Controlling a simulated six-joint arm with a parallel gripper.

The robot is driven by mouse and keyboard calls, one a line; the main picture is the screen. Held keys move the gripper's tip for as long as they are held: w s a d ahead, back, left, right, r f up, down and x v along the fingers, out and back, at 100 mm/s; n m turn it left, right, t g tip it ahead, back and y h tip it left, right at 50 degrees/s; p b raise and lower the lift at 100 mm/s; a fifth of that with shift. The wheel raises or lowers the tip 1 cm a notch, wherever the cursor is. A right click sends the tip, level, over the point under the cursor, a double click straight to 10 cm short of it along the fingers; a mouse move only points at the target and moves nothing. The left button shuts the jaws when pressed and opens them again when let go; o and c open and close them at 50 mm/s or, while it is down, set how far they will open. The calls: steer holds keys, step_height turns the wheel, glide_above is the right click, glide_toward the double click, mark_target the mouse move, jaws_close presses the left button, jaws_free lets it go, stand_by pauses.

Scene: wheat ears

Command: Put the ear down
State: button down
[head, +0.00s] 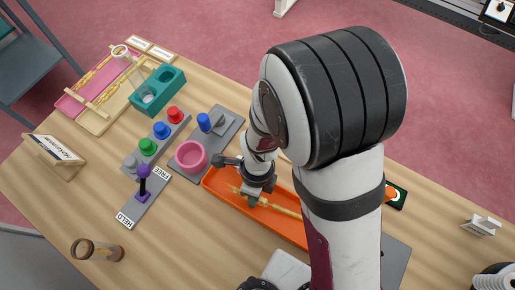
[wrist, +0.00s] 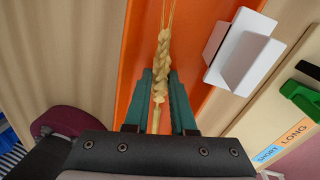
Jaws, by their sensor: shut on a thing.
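A yellow wheat ear (head: 279,207) is in my gripper, over the orange tray (head: 223,191) in the head view. In the wrist view the ear (wrist: 162,62) lies between the two teal fingers of my gripper (wrist: 160,92), its awns pointing up the picture and its stalk running down between the fingers. The fingers are shut on it. The orange tray (wrist: 138,45) lies behind and below the ear in the wrist view; whether the ear touches it I cannot tell. My gripper (head: 251,203) is small in the head view, and my arm hides the tray's right part.
A pink bowl (head: 190,156) stands just left of the tray, near a purple lever (head: 143,181) and colored buttons (head: 162,130). A teal two-hole block (head: 158,88) stands farther back. A white bracket (wrist: 241,55) sits right of the ear.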

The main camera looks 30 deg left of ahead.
steer(key=c, duration=0.8)
jaws_free()
steer(key=shift+o, duration=0.2)
step_height(320, 180, up, 12)
steer(key=w, duration=0.2)
steer(key=s+d+r+n, duration=0.1)
steer(key=d+r+n, duration=0.1)
steer(key=d, duration=0.4)
steer(key=s+d+r+n+t+y, duration=0.1)
steer(key=d+r+n, duration=0.2)
steer(key=d, duration=0.3)
steer(key=s+d+r+n+y, duration=0.1)
steer(key=d+r+n, duration=0.2)
steer(key=d+n, duration=0.2)
steer(key=shift+s+d+r, duration=0.15)
steer(key=shift+s+d, duration=0.25)
steer(key=shift+d, duration=0.5)
